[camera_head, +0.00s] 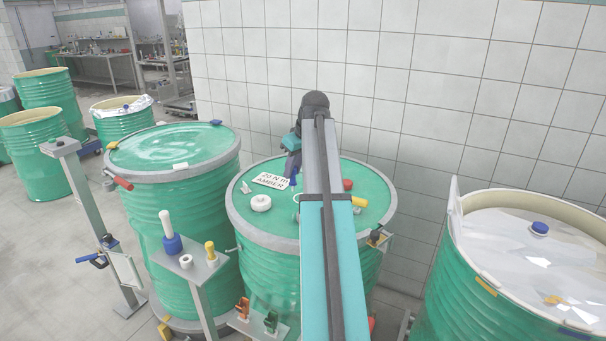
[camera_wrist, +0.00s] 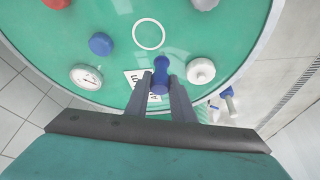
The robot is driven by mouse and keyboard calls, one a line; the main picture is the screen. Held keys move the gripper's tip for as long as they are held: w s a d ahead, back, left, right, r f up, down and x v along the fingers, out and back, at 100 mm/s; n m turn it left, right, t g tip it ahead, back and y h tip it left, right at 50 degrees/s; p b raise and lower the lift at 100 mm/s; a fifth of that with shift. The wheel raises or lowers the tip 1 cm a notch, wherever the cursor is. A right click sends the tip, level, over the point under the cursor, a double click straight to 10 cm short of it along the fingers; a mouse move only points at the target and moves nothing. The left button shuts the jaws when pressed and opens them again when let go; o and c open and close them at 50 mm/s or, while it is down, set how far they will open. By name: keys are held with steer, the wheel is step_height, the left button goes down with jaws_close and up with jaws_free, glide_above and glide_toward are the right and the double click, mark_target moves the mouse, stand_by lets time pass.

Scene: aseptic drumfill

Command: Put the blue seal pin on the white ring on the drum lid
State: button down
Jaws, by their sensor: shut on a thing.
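The blue seal pin (camera_wrist: 161,68) is held upright or nearly so between the fingertips of my gripper (camera_wrist: 161,82), which is shut on it. In the head view the pin (camera_head: 294,177) shows below my gripper (camera_head: 292,158), beside the printed label. The white ring (camera_wrist: 149,34) lies on the green drum lid (camera_wrist: 125,57), a little beyond the pin in the wrist view. In the head view my arm hides most of the ring. The pin is apart from the ring in the wrist picture; its exact height over the lid cannot be told.
On the lid are the label (camera_head: 270,181), a white knob (camera_wrist: 201,71), a blue cap (camera_wrist: 101,44), a round gauge (camera_wrist: 86,77) and a red cap (camera_head: 347,184). Other green drums stand left and right. A small stand (camera_head: 190,262) with pins is in front. A tiled wall is behind.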

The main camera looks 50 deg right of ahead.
steer(key=shift+s+d+f, duration=0.1)
steer(key=shift+s+d, duration=0.1)
steer(key=shift+d, duration=0.35)
steer(key=shift+s+d+f, duration=0.1)
steer(key=shift+s+d, duration=0.05)
steer(key=shift+d, duration=0.35)
steer(key=shift+r, duration=0.1)
steer(key=shift+s+d+f+p, duration=0.15)
steer(key=shift+d+f+p, duration=0.15)
steer(key=shift+f+p, duration=0.3)
steer(key=shift+s+d+f+p, duration=0.1)
steer(key=shift+d+f+p, duration=0.2)
steer(key=shift+f, duration=0.95)
steer(key=shift+f, duration=0.15)
steer(key=c, duration=1.5)
jaws_free()
steer(key=shift+r, duration=0.25)
